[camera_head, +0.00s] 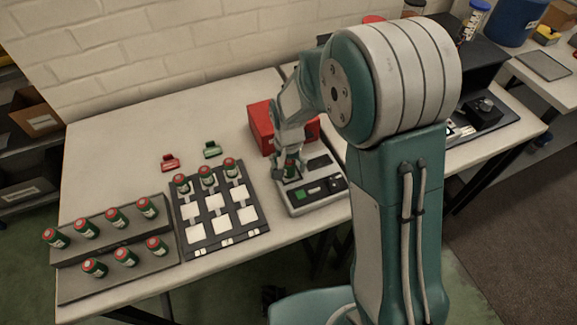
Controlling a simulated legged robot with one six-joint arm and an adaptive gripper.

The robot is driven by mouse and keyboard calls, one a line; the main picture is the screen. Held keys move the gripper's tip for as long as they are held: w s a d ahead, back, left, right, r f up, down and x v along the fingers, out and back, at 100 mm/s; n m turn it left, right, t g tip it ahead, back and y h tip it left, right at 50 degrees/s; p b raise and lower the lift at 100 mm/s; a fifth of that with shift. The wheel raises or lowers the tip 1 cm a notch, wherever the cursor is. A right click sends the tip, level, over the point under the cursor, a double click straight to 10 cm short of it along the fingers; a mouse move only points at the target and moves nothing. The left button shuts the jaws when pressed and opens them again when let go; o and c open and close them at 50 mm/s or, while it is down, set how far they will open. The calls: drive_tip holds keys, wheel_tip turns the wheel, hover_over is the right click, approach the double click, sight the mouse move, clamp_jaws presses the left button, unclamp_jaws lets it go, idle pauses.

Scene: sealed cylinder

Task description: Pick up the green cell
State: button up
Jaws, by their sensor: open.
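A green cell with a red top (291,172) stands on the grey tester-like device (325,201), partly hidden by my gripper. My gripper (288,160) is open and points down at this cell, with its fingers close around or just above it; I cannot tell whether they touch it. Similar green cells with red tops stand in the back row of the dark grid tray (253,222) and on the stepped grey rack (120,241) at the left.
A red box (262,127) stands right behind my gripper. A red clip (170,162) and a green clip (212,149) lie behind the grid tray. The table's back left is clear. My arm hides part of the table's right side.

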clamp_jaws()
idle(0.3)
